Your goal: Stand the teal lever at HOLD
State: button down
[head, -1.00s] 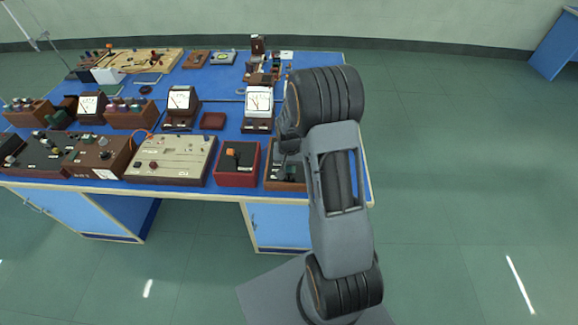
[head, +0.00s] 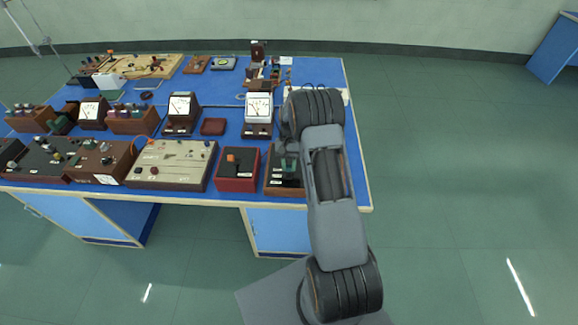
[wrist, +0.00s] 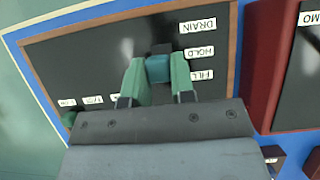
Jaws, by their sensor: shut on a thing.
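The teal lever (wrist: 158,68) stands on a dark panel with a brown wooden border (wrist: 75,60). My gripper (wrist: 157,76) has its two green fingers on either side of the lever's teal knob, shut on it. Labels DRAIN (wrist: 197,26), HOLD (wrist: 199,53) and FILL (wrist: 197,75) run down the panel right of the lever. In the wrist view the knob appears level with the space between HOLD and FILL; a black part beside HOLD shows just above it. The lever's foot is hidden. In the head view my arm covers much of this panel (head: 272,187).
A red box (head: 237,184) with an orange-knobbed lever stands just left of the panel. A white-faced meter (head: 258,108) stands behind. A green knob (wrist: 68,118) and small labels sit at the panel's other end. Floor right of the bench is clear.

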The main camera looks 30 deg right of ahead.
jog(key=c, duration=1)
grip_release()
jog(key=shift+o, duration=0.2)
jog(key=b+v, duration=0.2)
jog(key=v, duration=1.1)
jog(key=shift+w+r, duration=0.2)
jog(key=shift+r, duration=0.15)
